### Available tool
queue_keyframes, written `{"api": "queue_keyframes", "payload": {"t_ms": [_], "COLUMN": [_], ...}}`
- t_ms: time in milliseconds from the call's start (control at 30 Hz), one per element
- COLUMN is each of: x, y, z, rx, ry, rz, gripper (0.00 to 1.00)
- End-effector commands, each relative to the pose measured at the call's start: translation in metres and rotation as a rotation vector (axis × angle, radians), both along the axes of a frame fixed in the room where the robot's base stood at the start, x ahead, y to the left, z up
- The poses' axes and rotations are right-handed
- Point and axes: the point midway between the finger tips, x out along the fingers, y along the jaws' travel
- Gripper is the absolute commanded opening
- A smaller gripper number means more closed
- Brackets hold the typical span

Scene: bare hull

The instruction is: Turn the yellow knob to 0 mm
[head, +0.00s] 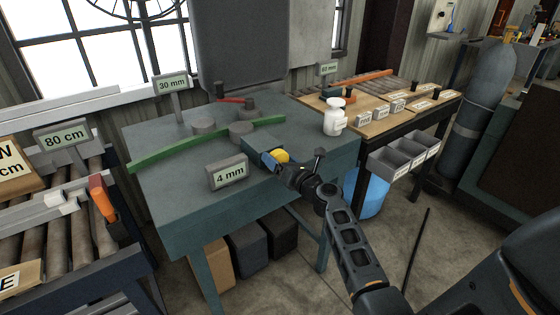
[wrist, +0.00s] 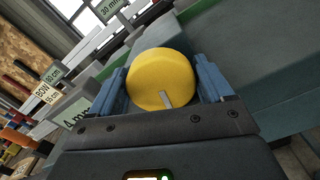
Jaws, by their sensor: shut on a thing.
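The yellow knob (wrist: 158,75) fills the middle of the wrist view. It is round with a pale mark on its face that points down and slightly right there. In the head view the knob (head: 281,156) shows at the front right of the teal bench, partly behind my gripper. My gripper (head: 290,166) is at the knob; in the wrist view its blue fingers (wrist: 162,82) are on the knob's left and right sides, shut on it. A display reading 4 mm (head: 228,173) stands on the bench left of the knob.
A green curved strip (head: 207,144) lies across the teal bench (head: 160,200) past round grey posts. A 30 mm sign (head: 172,84) stands behind. A white bottle (head: 335,118) stands at the bench's right corner. A wooden table with grey bins (head: 390,158) is to the right.

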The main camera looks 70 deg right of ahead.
Motion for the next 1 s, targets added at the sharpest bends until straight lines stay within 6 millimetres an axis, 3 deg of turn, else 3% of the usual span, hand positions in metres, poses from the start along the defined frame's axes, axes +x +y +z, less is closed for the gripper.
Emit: {"api": "queue_keyframes", "payload": {"t_ms": [1000], "x": [0.0021], "y": [0.0040], "z": [-0.0014], "rx": [-0.596], "ry": [0.365], "rz": [0.000], "gripper": [0.49]}}
